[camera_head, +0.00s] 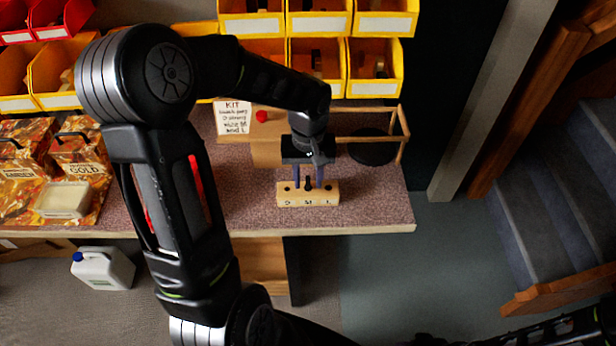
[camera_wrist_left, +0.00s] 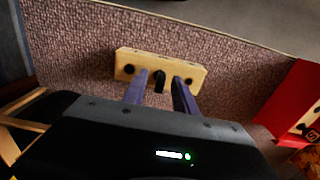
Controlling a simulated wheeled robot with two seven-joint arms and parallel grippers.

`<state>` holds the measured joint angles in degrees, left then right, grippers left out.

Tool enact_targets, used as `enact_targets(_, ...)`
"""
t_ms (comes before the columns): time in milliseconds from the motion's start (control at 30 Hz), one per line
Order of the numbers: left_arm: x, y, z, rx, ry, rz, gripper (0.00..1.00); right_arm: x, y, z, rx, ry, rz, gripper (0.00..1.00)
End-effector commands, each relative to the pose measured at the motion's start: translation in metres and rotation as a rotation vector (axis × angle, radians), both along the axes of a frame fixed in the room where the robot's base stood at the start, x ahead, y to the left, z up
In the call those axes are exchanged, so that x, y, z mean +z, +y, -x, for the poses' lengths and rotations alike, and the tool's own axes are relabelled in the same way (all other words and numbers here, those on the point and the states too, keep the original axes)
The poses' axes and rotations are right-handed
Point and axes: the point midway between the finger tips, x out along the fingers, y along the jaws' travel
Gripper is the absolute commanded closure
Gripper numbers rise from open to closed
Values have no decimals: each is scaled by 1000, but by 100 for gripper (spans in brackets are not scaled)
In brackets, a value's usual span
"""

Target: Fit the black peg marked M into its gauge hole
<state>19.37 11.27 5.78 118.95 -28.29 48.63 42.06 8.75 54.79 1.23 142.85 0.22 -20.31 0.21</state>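The wooden gauge block (camera_head: 290,199) lies on the bench mat near the front edge, with a row of holes and letters beside them. The middle letter looks like M. The black peg (camera_head: 308,184) stands upright at the middle hole; how deep it sits I cannot tell. In the left wrist view the peg (camera_wrist_left: 159,80) shows between the fingers, with a gap on each side, and the block (camera_wrist_left: 195,72) has an open dark hole on either side. My left gripper (camera_head: 308,178) is open, pointing down around the peg. My right gripper does not show.
A wooden rack (camera_head: 372,108) with a kit card (camera_head: 234,118) stands behind the block. Yellow bins (camera_head: 318,68) line the back. Patterned boxes (camera_head: 78,160) are at the left. The bench's front edge (camera_head: 370,229) is close to the block. The mat beside the block is clear.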

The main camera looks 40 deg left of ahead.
Motion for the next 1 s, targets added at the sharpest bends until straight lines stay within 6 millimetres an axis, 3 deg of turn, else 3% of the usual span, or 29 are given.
enact_targets(367, 2, 0, 0, 0, -2, -1, 66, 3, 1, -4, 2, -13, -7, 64)
enact_targets(800, 69, 0, -1, 0, -3, -1, 66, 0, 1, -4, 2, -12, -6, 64)
enact_targets(1000, 78, 0, 0, 0, 0, 0, 66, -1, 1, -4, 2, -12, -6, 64)
